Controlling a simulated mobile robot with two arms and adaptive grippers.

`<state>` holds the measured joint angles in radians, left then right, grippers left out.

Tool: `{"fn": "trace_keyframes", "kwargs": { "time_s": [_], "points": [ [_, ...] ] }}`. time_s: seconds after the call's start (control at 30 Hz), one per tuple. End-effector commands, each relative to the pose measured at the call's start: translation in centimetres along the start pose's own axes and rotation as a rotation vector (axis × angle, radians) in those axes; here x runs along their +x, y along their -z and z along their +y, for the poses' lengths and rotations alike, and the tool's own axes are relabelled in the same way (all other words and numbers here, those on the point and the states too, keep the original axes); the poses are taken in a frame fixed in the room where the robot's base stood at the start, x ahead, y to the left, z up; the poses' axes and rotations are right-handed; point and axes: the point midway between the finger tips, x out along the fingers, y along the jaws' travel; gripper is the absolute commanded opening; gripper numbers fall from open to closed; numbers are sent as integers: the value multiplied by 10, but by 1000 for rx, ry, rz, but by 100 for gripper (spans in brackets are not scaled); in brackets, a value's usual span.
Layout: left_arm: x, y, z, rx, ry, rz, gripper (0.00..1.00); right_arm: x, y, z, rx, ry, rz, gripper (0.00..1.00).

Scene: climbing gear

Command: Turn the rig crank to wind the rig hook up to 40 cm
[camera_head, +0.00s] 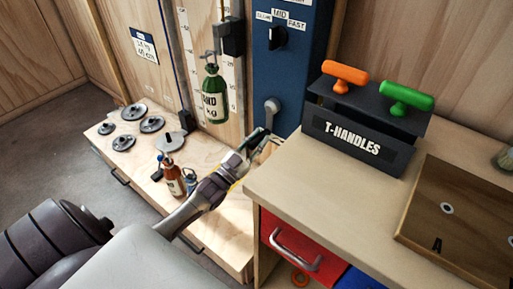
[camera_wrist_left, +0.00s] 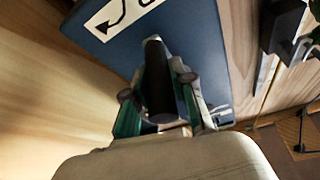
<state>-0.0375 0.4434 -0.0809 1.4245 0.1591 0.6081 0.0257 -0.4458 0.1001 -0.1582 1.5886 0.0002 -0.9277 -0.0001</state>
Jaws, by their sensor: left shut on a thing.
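The rig is a blue post (camera_head: 288,70) with a dark selector knob (camera_head: 277,37) and a grey crank (camera_head: 272,108) low on its front. In the left wrist view, my left gripper (camera_wrist_left: 158,118) is shut around the dark cylindrical crank handle (camera_wrist_left: 157,75), in front of the blue panel (camera_wrist_left: 195,40). The rig hook (camera_head: 209,56) shows small beside a black block (camera_head: 232,38). A green bottle-shaped weight (camera_head: 214,98) hangs below it before the scale board. My right gripper is out of view.
A low wooden bench (camera_head: 133,150) holds several dark discs, a brown bottle (camera_head: 173,178) and a small blue item. The counter (camera_head: 285,185) at right carries a T-HANDLES rack (camera_head: 357,140) with orange and green handles, and a wooden board (camera_head: 470,215).

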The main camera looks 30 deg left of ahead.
Motion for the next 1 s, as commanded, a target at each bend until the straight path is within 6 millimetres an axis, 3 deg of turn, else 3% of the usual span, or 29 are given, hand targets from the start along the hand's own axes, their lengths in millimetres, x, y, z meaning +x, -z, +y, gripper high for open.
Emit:
{"fn": "trace_keyframes", "kwargs": {
  "time_s": [0.2, 0.43, 0.9, 1.0],
  "points": [
    [8, -5, -23, 198, -74, -2, 0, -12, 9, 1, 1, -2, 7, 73],
    [10, -1, -42, 401, -156, -3, 0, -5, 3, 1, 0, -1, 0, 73],
    [17, 16, -76, 796, -318, -3, 0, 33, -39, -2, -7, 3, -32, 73],
    [19, 19, -80, 797, -318, -3, 0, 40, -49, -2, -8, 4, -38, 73]
  ]
}}
